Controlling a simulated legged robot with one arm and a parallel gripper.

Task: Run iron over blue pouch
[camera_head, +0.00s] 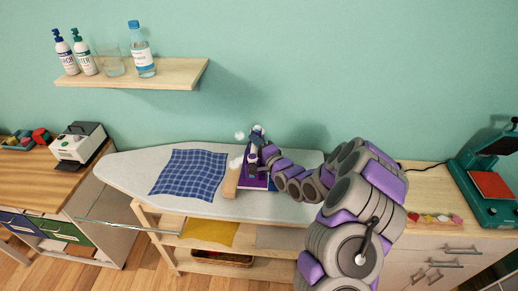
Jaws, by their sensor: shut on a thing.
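A blue plaid piece of fabric (190,174), the only clearly blue cloth I can make out, lies flat on the left half of the ironing board (128,169). My gripper (257,152) is over the middle of the board, to the right of the fabric and apart from it. It is shut on the iron (255,173), which looks purple and dark and is small in view. White puffs like steam show beside it. A dark purple-blue flat patch shows under the iron; I cannot tell whether it is its base or another cloth. My fingers are partly hidden.
A wooden block (231,179) stands between the fabric and the iron. A wall shelf (138,75) with bottles and a glass is above left. A wooden table (42,182) is left. A cabinet (425,181) with a green press (487,170) is right. The board's left end is clear.

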